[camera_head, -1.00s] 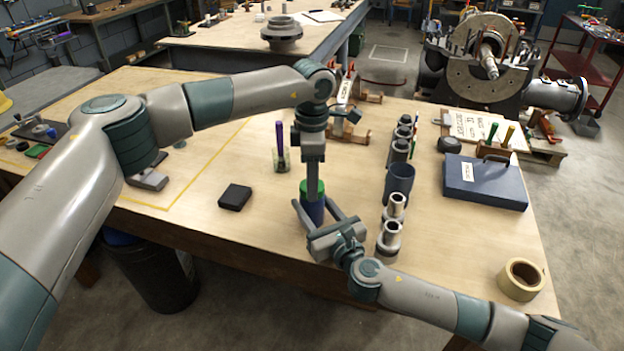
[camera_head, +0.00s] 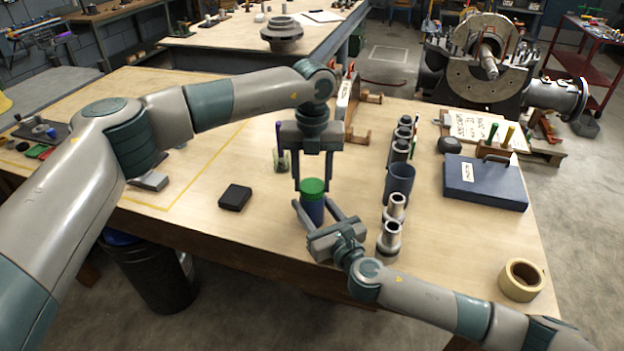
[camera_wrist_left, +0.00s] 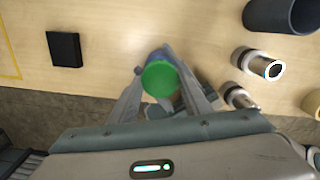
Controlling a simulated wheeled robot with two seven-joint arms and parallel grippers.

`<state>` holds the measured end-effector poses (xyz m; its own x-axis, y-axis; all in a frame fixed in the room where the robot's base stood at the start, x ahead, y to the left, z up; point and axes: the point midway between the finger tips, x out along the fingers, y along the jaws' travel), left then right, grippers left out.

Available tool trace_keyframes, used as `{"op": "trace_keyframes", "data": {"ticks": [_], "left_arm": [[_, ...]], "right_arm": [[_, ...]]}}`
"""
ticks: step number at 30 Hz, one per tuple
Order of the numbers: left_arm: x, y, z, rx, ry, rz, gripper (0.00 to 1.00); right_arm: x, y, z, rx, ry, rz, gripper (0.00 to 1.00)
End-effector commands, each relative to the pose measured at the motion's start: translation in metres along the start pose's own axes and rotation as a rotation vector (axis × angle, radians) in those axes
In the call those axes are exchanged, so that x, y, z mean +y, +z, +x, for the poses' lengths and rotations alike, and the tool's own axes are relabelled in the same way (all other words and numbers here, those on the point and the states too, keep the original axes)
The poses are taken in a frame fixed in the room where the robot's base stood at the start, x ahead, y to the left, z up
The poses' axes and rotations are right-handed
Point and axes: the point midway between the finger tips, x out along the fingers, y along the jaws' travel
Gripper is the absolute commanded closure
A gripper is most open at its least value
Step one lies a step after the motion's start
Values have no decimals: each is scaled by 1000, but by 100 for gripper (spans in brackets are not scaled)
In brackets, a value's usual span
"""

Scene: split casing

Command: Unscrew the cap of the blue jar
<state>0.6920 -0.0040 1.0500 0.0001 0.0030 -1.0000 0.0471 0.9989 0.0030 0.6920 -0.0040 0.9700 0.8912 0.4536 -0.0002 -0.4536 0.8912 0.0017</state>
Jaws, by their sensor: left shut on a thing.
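The blue jar (camera_head: 313,211) stands upright near the front edge of the wooden table, with a green cap (camera_head: 313,186) on top. My left gripper (camera_head: 313,184) points straight down from above, its two fingers against opposite sides of the cap. The left wrist view shows the green cap (camera_wrist_left: 160,79) between the fingertips, with a little of the jar's blue beside it. My right gripper (camera_head: 313,206) comes in low from the front right, with one finger along each side of the jar body. The far contact with the jar is partly hidden.
A row of metal cylinders and a dark blue cup (camera_head: 398,184) stands right of the jar. A black box (camera_head: 235,197) lies to the left. A clear holder with a purple stick (camera_head: 281,161) stands behind the jar. A tape roll (camera_head: 521,280) lies at the front right.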

Motion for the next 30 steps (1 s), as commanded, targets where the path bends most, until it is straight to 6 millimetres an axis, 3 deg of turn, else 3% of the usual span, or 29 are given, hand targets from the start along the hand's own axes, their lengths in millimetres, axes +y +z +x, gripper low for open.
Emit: {"op": "trace_keyframes", "data": {"ticks": [24, 30], "left_arm": [[0, 1, -1, -3, 3, -1217, 83], [1, 1, -1, -4, 3, -1304, 83]], "right_arm": [[-1, -1, 0, 2, -2, -1, 100], [-1, -1, 0, 2, -2, -1, 100]]}}
